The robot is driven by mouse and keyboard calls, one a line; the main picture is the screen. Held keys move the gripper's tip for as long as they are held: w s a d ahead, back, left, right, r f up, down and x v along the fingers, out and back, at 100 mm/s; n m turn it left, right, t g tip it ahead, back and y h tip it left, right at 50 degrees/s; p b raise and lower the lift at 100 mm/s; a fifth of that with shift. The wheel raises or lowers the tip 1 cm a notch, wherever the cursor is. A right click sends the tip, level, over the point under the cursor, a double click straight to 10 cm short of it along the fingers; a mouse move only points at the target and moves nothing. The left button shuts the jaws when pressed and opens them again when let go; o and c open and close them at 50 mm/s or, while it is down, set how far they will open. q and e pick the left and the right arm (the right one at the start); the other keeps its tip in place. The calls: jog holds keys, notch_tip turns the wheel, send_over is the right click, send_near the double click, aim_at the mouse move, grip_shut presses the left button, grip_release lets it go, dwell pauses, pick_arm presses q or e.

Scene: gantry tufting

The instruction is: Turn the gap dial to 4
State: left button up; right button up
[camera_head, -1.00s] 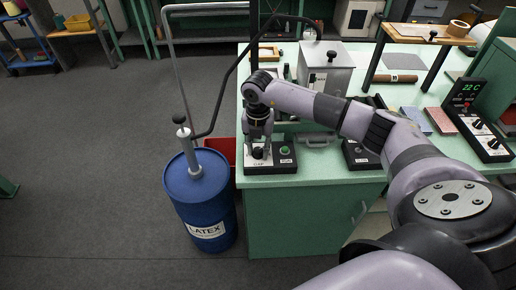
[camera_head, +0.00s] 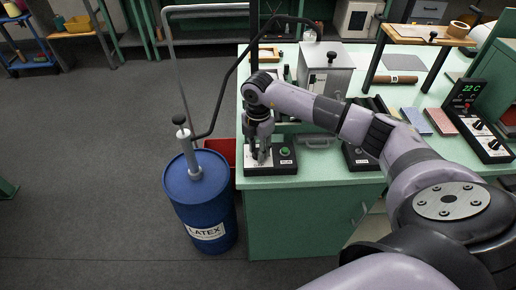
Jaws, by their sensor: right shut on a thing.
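The gap dial's control box (camera_head: 275,169) is a black box with a pale plate and a green button (camera_head: 284,152), at the front left corner of the green bench. My right gripper (camera_head: 261,158) reaches down over the pale plate and is shut on the gap dial. The fingers hide most of the dial, and its pointer and number marks cannot be read. My left gripper is not in view.
A blue latex drum (camera_head: 200,205) with a pump stands on the floor left of the bench. A second control box (camera_head: 358,157) sits to the right on the bench. A grey metal box (camera_head: 326,75) stands behind. Open floor lies at left.

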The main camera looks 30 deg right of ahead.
dwell(0.3)
jog(key=o, duration=1.2)
jog(key=shift+c, duration=0.2)
jog(key=shift+r, duration=0.25)
notch_tip(320, 180, up, 12)
jog(key=shift+f, duration=0.25)
